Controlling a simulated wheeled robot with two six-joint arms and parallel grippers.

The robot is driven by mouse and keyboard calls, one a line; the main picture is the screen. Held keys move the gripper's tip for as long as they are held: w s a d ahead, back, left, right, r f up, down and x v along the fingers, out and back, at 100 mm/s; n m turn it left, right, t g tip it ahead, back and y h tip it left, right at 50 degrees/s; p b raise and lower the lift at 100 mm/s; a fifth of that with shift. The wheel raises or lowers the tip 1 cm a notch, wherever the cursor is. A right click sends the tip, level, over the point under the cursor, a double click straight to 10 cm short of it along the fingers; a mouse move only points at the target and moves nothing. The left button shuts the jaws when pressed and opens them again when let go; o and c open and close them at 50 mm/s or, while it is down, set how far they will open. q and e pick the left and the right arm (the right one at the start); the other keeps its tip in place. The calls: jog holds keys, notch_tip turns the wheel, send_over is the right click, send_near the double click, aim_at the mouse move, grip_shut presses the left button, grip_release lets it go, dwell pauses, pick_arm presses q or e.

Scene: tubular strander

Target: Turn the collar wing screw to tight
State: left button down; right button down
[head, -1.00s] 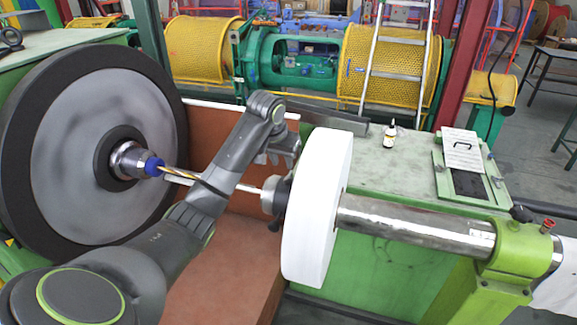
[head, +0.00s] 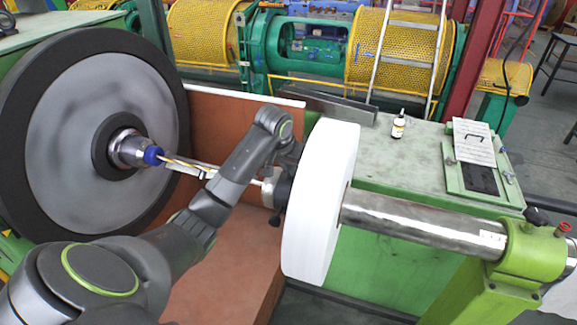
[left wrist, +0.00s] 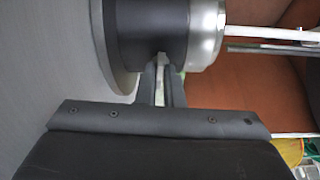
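The dark collar (head: 283,188) with a silver hub sits on the thin shaft against the left face of the white disc (head: 322,205). A small dark knob (head: 275,220), possibly the wing screw, shows below it. My left gripper is mostly hidden behind my arm and the disc in the head view. In the left wrist view its two dark fingers (left wrist: 163,72) reach the edge of the dark collar (left wrist: 150,28), with a narrow gap between them. Whether they grip a wing of the screw cannot be made out. My right gripper is not in view.
A large black-rimmed wheel (head: 88,138) with a blue-tipped chuck (head: 153,155) stands at left. A steel tube (head: 420,222) runs right to a green bracket (head: 520,245). A small bottle (head: 398,127) stands on the green bench (head: 400,165). A brown panel (head: 215,125) lies behind my arm.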

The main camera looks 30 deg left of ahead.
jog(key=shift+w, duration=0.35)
